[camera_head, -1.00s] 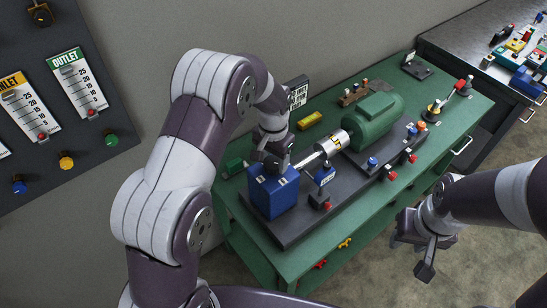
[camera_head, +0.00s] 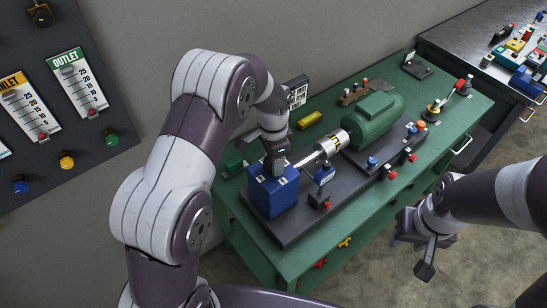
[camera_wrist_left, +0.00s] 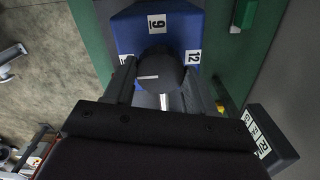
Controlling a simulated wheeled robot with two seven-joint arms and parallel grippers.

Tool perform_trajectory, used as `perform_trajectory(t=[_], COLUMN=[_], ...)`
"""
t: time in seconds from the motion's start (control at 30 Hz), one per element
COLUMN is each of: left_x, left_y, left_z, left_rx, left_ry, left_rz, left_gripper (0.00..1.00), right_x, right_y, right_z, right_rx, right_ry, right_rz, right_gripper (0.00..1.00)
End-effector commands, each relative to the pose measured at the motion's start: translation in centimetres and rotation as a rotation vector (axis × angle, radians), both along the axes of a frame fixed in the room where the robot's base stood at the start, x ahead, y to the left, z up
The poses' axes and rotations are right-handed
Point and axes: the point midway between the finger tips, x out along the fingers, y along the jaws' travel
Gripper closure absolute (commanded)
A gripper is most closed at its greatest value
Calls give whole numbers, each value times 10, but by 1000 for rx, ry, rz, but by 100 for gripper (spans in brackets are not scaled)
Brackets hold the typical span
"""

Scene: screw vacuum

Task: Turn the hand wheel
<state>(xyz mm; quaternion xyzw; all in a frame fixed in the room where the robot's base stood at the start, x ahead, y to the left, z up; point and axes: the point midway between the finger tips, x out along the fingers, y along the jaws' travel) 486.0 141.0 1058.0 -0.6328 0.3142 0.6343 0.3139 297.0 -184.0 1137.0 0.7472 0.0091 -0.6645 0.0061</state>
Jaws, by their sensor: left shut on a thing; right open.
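The hand wheel is a dark round knob (camera_wrist_left: 162,70) with a white line on its face, on top of a blue box (camera_head: 272,196) marked with numbers. In the left wrist view, the blue box (camera_wrist_left: 184,22) shows a 9 and a 12, and another label is partly hidden. My left gripper (camera_head: 275,165) is over the box with its fingers on either side of the knob, shut on it. In the head view the gripper hides the knob. My right gripper (camera_head: 428,253) is open and empty, off the front edge of the green bench.
A silver shaft (camera_head: 318,152) runs from the box to a green motor (camera_head: 372,118) on a dark base plate. Several small buttons stand along the base. A gauge panel (camera_head: 60,165) is at the left.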

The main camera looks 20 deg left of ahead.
Motion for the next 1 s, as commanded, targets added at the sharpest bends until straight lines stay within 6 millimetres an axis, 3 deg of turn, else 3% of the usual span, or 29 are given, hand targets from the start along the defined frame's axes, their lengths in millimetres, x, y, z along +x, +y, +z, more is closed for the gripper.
perform_trajectory(t=[0.37,0.4,0.47,0.5,0.8,0.87,1.0], left_x=[2,2,2,1,1,1,2], left_y=[0,0,0,0,0,0,0], left_z=[2,2,2,2,4,10,44], left_rx=[1,1,0,0,0,0,-1], left_ry=[-6,-6,-5,-5,-4,-5,-10], left_rz=[-5,-5,-4,-4,-4,-4,-4], left_gripper=[75,41,22,19,19,19,19], right_x=[0,0,0,0,0,0,0], right_y=[0,0,0,0,0,0,0], right_z=[1,1,1,0,-2,-5,-16], right_rx=[0,0,0,0,0,0,0], right_ry=[0,0,0,0,0,0,0], right_rz=[0,0,0,0,0,0,0], right_gripper=[57,57,57,57,57,57,57])
